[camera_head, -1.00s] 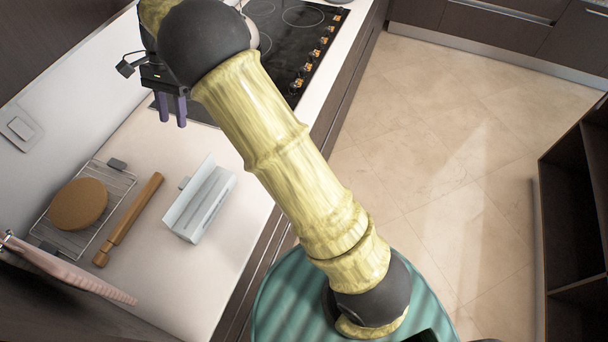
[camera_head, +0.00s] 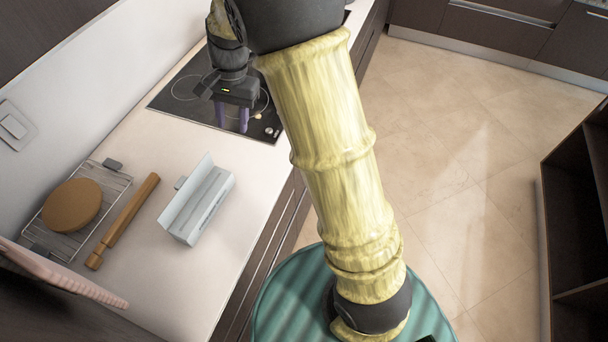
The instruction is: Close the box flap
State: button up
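A small light-blue and white box (camera_head: 208,212) lies on the white counter. Its flap (camera_head: 186,189) stands up along the left long side, tilted outward, so the box is open. My gripper (camera_head: 232,125) is above the near edge of the black cooktop, up and to the right of the box and apart from it. Its two purple fingers point down with a gap between them, and nothing shows between them.
A rolling pin (camera_head: 124,220) lies left of the box. Further left a round brown board or cake (camera_head: 71,206) sits on a wire rack (camera_head: 110,183). The cooktop (camera_head: 181,93) is behind the box. A pink item (camera_head: 65,275) is at lower left. The counter in front of the box is clear.

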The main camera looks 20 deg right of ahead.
jog(key=s+d+f+n+t+h+b, duration=0.2)
jog(key=s+d+f+n, duration=0.4)
jog(key=s+d, duration=0.5)
jog(key=s+f+t+b, duration=0.1)
jog(key=s+b, duration=0.1)
jog(key=s, duration=0.2)
jog(key=shift+s+d+n+t, duration=0.15)
jog(key=shift+d+n+t, duration=0.05)
jog(key=shift+n+t, duration=0.1)
